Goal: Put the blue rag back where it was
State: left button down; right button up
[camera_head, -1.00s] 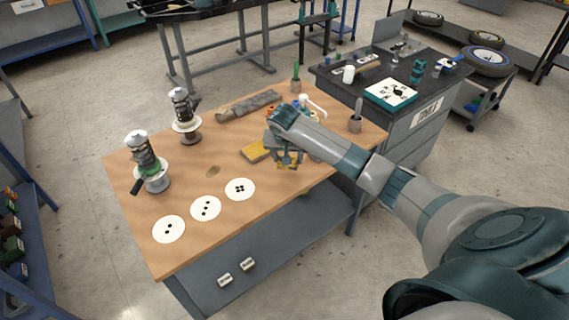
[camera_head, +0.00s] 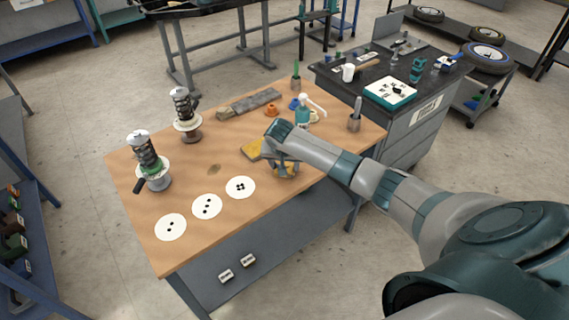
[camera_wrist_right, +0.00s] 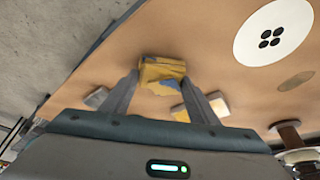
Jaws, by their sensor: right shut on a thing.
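My right gripper (camera_head: 284,165) reaches in from the right over the near right part of the wooden workbench (camera_head: 230,215). In the right wrist view its two fingers (camera_wrist_right: 160,84) are closed on the sides of a crumpled rag (camera_wrist_right: 164,67), mostly yellow with a blue-grey patch. I cannot tell whether the rag touches the bench. In the head view the gripper mostly hides it. A flat yellow piece (camera_head: 251,149) lies on the bench just left of the gripper. My left gripper is not in view.
A spray bottle (camera_head: 303,117), an orange ring (camera_head: 271,110) and a grey rolled cloth (camera_head: 250,103) are behind the gripper. Two spring assemblies (camera_head: 183,112) (camera_head: 148,160) stand at left. Dotted white discs (camera_head: 207,206) lie along the front. A dark tool cart (camera_head: 345,88) adjoins at right.

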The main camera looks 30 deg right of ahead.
jog(key=shift+f, duration=0.2)
jog(key=o, duration=0.9)
jog(key=shift+o, duration=0.2)
jog(key=shift+r, duration=0.2)
jog(key=b+v, duration=0.2)
jog(key=v, duration=1)
